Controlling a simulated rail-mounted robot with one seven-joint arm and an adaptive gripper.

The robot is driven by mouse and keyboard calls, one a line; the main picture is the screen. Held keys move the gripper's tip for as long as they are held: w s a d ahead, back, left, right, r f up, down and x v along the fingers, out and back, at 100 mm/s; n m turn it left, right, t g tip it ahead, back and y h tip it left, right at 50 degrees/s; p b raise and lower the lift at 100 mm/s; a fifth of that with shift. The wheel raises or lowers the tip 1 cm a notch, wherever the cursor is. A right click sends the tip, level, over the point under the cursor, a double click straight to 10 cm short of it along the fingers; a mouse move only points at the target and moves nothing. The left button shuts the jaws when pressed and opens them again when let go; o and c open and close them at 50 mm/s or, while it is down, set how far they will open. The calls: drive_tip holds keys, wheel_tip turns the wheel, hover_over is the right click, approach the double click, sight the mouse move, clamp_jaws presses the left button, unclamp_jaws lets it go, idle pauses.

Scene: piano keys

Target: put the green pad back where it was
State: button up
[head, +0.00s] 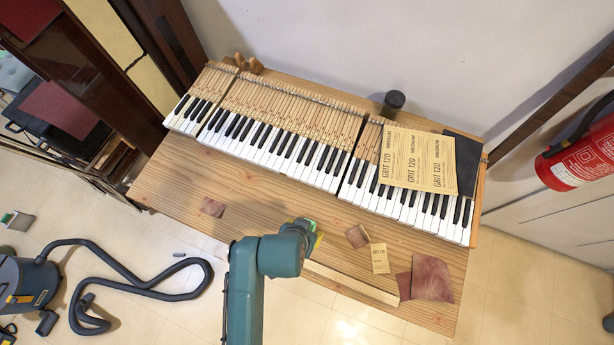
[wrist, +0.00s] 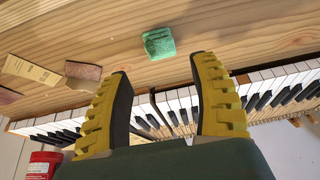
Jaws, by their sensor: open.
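The green pad (wrist: 158,43) is a small block lying on the bare wooden bench top in the wrist view. My gripper (wrist: 161,68) has its two yellow ribbed fingers spread wide with nothing between them. The pad shows just beyond the fingertips, between their lines and apart from both. In the head view my gripper (head: 317,239) is over the bench in front of the keys, mostly hidden by my wrist. I cannot clearly make out the pad there. The frames do not mark the place where the pad was.
Piano keys (head: 280,140) run along the bench (head: 235,235), with sandpaper sheets (head: 418,158) on the right-hand keys. A brown block (head: 357,236), a small grit card (head: 380,258) and reddish sheets (head: 431,279) lie right of my gripper. A brown scrap (head: 212,207) lies left, with clear wood between.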

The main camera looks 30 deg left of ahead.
drive_tip(key=v, duration=0.3)
drive_tip(key=shift+s+r, duration=0.15)
drive_tip(key=shift+r, duration=0.2)
drive_tip(key=w+d+r+t+y, duration=0.1)
drive_tip(key=w+d+r+t, duration=0.15)
drive_tip(key=w+r, duration=0.45)
drive_tip(key=w+d+r+m+t, duration=0.1)
drive_tip(key=w+r+t, duration=0.25)
drive_tip(key=r, duration=0.65)
drive_tip(key=w+d+r+t+y, duration=0.1)
drive_tip(key=w+d+r+t, duration=0.2)
drive_tip(key=r, duration=0.6)
drive_tip(key=s+d+r+t+h, duration=0.1)
drive_tip(key=d+r+t, duration=0.2)
drive_tip(key=r, duration=0.5)
drive_tip(key=s+d+r+t+h, duration=0.1)
drive_tip(key=d+r+t, duration=0.1)
drive_tip(key=r, duration=0.6)
drive_tip(key=s+d+r+m+t+h, duration=0.1)
drive_tip(key=d+r+t, duration=0.2)
drive_tip(key=d+r, duration=0.2)
wheel_tip(320, 180, up, 3)
drive_tip(key=shift+s+f+t, duration=0.1)
drive_tip(key=shift+s+t, duration=0.05)
drive_tip(key=shift+t, duration=0.15)
drive_tip(key=shift+d+p, duration=0.1)
drive_tip(key=shift+p, duration=0.25)
